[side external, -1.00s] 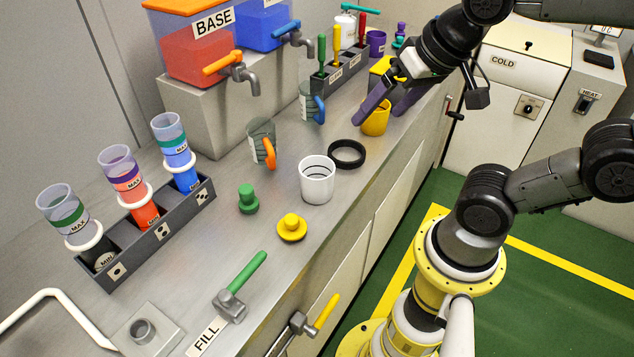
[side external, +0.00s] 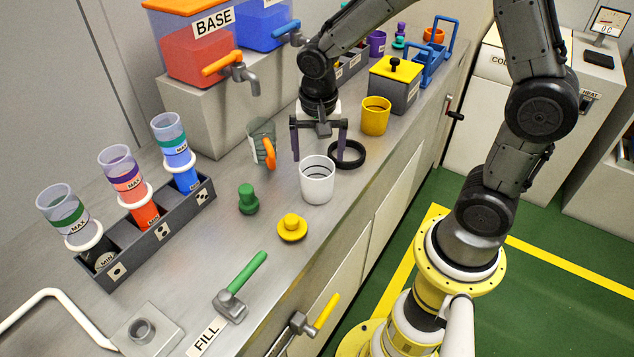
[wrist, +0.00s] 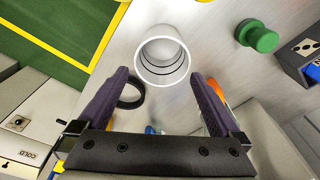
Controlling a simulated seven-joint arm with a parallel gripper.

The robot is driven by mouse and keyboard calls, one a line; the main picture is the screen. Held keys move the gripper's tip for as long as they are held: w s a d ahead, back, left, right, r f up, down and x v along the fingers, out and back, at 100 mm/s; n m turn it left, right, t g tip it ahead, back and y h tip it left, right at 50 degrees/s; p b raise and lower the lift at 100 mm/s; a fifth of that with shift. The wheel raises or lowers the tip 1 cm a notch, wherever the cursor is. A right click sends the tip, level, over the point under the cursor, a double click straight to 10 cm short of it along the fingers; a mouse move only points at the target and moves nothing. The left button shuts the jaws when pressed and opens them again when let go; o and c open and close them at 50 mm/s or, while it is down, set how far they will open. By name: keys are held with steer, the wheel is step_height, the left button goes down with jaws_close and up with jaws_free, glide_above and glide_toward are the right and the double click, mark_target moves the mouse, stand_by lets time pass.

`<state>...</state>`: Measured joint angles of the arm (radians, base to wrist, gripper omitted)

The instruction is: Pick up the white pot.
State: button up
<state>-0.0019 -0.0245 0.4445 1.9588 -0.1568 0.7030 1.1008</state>
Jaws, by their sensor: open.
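The white pot (side external: 317,181) stands upright on the grey counter, open at the top, with dark rings inside. It also shows in the wrist view (wrist: 162,56), just beyond the fingertips and between their lines. My gripper (side external: 319,157) points down with its purple fingers spread, behind the pot in the side view and apart from it. In the wrist view the two fingers of my gripper (wrist: 160,77) are wide apart with nothing held between them.
A black ring (side external: 347,154) lies right behind the pot. A beaker with an orange handle (side external: 262,145) stands to the left. A green stopper (side external: 248,199) and a yellow lid (side external: 292,228) sit in front. A yellow pot (side external: 375,116) stands farther back. The counter's front edge is close by.

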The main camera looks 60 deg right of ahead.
mark_target(319, 161)
step_height(319, 161, down, 3)
steer(key=shift+d+f, duration=0.15)
steer(key=shift+w+f, duration=0.2)
steer(key=shift+f, duration=2.55)
steer(key=c, duration=1.1)
steer(key=shift+r, duration=0.1)
